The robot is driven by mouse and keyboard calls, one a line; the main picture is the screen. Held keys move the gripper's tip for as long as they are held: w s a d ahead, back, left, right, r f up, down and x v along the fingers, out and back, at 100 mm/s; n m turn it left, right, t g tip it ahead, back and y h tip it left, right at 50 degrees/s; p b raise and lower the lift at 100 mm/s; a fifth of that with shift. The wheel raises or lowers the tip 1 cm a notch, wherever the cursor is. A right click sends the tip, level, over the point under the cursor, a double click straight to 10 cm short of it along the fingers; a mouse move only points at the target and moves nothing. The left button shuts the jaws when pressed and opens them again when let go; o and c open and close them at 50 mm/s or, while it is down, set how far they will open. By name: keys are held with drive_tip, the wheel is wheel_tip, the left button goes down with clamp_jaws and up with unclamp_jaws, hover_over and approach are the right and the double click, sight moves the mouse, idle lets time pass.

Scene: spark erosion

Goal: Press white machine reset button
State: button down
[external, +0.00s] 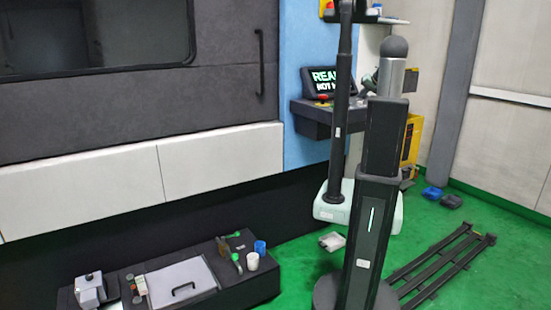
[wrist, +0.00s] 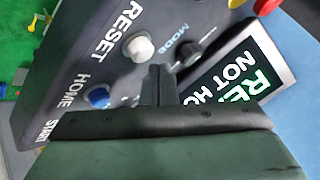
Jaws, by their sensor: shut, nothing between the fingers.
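The white reset button (wrist: 138,48) sits on the dark control panel (wrist: 75,60), beside the printed word RESET. My gripper (wrist: 156,70) is shut and empty, its dark fingertips just below the white button in the wrist view. A gap shows between them in the picture; I cannot tell the height of the tips above the panel. In the external view the control panel (external: 308,112) stands by the blue machine wall, partly hidden behind my arm. The white button cannot be made out there.
On the panel are a blue HOME button (wrist: 97,95), a black MODE knob (wrist: 188,56) and a tilted screen (wrist: 245,75) with green and white text. A red button (wrist: 266,5) is at the top edge. A low dark bench (external: 240,285) with tools stands at lower left.

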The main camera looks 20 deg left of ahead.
sight(361, 102)
drive_tip(key=shift+r, duration=0.1)
drive_tip(key=shift+r+p, duration=1.45)
drive_tip(key=shift+r, duration=1.05)
